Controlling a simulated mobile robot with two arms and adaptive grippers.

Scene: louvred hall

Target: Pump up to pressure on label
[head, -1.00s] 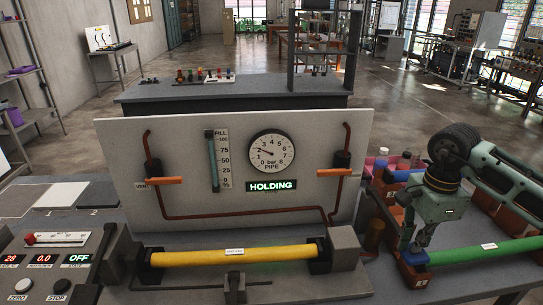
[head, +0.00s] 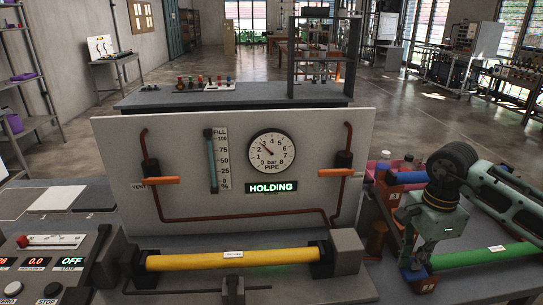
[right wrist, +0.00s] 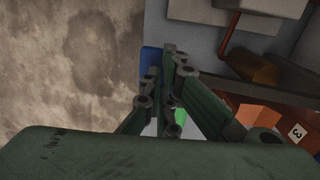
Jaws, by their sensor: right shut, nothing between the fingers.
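A white panel (head: 110,140) stands upright on the bench. Its round pressure gauge (head: 272,152) reads 0 to 8 bar, with the needle pointing up and left, around 3. The display below (head: 271,188) reads HOLDING. A yellow tube (head: 195,262) lies clamped in front; its small white label (head: 233,254) is too small to read. My right gripper (head: 412,262) is shut and empty, pointing down beside the left end of a green tube (head: 470,255). Its fingers also show in the right wrist view (right wrist: 162,62). My left gripper is out of view.
Orange valve handles (head: 162,181) flank the panel pipework. A control box (head: 45,270) at the left shows 0.0 and OFF, with ZERO and STOP buttons. Orange bins (head: 395,197) stand close around the right gripper. Another bench (head: 150,100) is behind the panel.

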